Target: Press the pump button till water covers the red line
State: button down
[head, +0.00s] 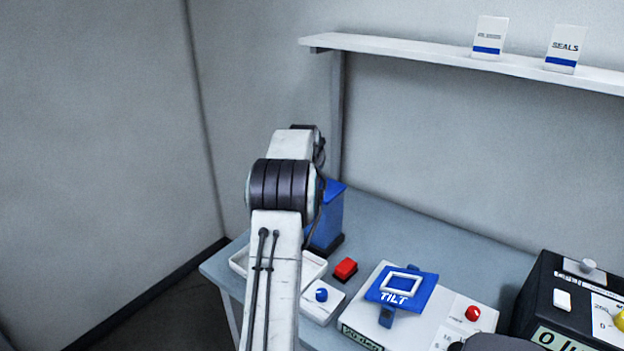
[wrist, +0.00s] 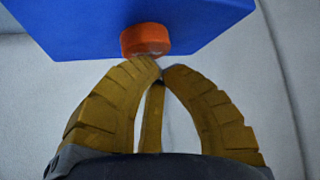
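In the wrist view, a round orange-red button (wrist: 146,40) sits on the face of a blue box (wrist: 200,22). No label on it is readable. My gripper (wrist: 160,68) has its yellow fingers together at the tips, just below the button. I cannot tell whether the tips touch it. In the head view, a blue box (head: 328,216) stands on the table, partly behind my arm; my arm hides its button and my gripper. No water and no red line can be made out in either view.
The grey table (head: 410,235) also holds a red block (head: 345,269), a white box with a blue knob (head: 321,295), a white TILT device (head: 364,314) and a black display unit (head: 545,285) at the right. A white tray (head: 312,267) is partly hidden. A shelf (head: 400,48) hangs above.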

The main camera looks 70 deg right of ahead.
jog(key=shift+f+b, duration=0.6)
jog(key=shift+f, duration=0.25)
dwell(0.8)
jog(key=shift+r, duration=0.2)
jog(key=shift+r+p, duration=0.95)
jog(key=shift+r, duration=0.1)
jog(key=shift+r, duration=0.1)
jog(key=shift+r+p, duration=2.05)
jog(key=shift+r, duration=0.4)
